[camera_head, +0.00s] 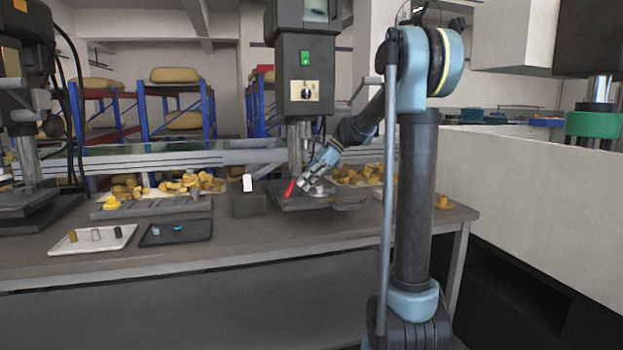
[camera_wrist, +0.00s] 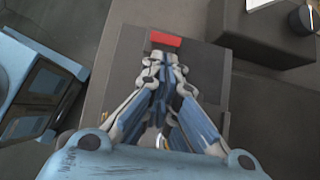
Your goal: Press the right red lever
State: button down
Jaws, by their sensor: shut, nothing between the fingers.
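One red lever (camera_head: 290,188) stands tilted at the base of the middle drill-press-like machine (camera_head: 303,75) in the head view. In the wrist view the red lever (camera_wrist: 165,39) shows as a short red bar just beyond my fingertips. My gripper (camera_head: 303,184) is just to the right of the lever in the head view. Its fingers are shut together with nothing between them, and the tips (camera_wrist: 162,60) point at the bar. I cannot tell whether they touch it. I see no second red lever.
A dark box with a white switch (camera_head: 248,200) stands left of the lever. A white tray (camera_head: 75,246) and a black tray (camera_head: 200,238) hold small parts at the front left. Yellow pieces (camera_head: 190,183) lie behind. The bench front (camera_head: 300,240) is clear.

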aim_at(292, 181)
jog(key=shift+a+f, duration=0.2)
jog(key=shift+s+a+r+t+h, duration=0.2)
jog(key=shift+a+r+t+h, duration=0.15)
jog(key=shift+r+h, duration=0.4)
dwell(0.5)
jog(key=shift+a+h, duration=0.1)
jog(key=shift+h, duration=0.15)
jog(key=h, duration=0.1)
jog(key=a+r+h, duration=0.1)
jog(key=shift+s+a+t+h, duration=0.25)
jog(key=shift+a+t+h, duration=0.05)
jog(key=shift+t, duration=0.05)
jog(key=a+h, duration=0.1)
jog(key=a+r+t+h, duration=0.1)
jog(key=h, duration=0.1)
jog(key=shift+s, duration=0.2)
jog(key=shift+d, duration=0.15)
jog(key=shift+r, duration=0.15)
jog(key=shift+r, duration=0.65)
